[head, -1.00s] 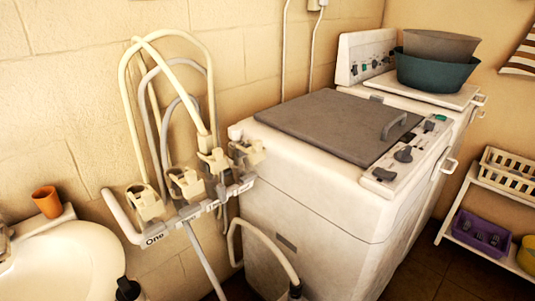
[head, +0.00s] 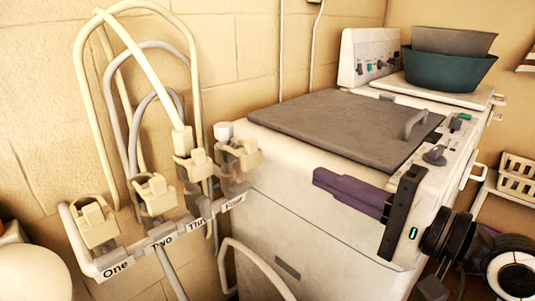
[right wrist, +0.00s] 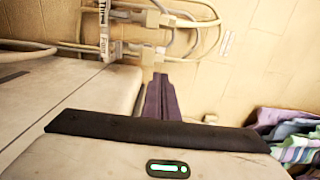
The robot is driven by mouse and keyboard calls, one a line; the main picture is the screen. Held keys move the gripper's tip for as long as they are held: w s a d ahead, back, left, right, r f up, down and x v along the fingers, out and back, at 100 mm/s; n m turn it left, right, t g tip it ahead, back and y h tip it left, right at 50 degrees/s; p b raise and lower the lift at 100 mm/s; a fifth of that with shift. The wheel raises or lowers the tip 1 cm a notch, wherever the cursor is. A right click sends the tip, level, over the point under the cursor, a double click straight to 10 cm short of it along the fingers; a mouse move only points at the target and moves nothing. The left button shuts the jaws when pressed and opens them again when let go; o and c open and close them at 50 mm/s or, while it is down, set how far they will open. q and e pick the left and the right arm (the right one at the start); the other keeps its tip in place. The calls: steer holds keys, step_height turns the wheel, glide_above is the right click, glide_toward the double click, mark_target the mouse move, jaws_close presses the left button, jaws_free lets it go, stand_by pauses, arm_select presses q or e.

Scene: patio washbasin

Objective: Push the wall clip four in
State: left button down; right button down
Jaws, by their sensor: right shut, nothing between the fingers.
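The wall rail (head: 160,240) carries several cream clips above labels reading One, Two, Three and Four. Wall clip four (head: 238,158) is at the right end of the rail, beside the washing machine's corner. In the head view a gap shows between fingertips and clip. In the wrist view the fingers (right wrist: 160,78) end close below it. My left gripper is out of view.
The white washing machine (head: 300,240) with a grey lid stands directly behind my right gripper. Pale hoses (head: 85,80) loop above the rail, and another hangs below it. A washbasin (head: 30,275) is at the lower left. Clothes (right wrist: 285,135) lie at the wrist view's right.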

glide_toward(254, 146)
steer(key=x, duration=0.5)
steer(key=shift+w+a, duration=0.1)
steer(key=shift+a, duration=0.1)
steer(key=shift+w+a, duration=0.35)
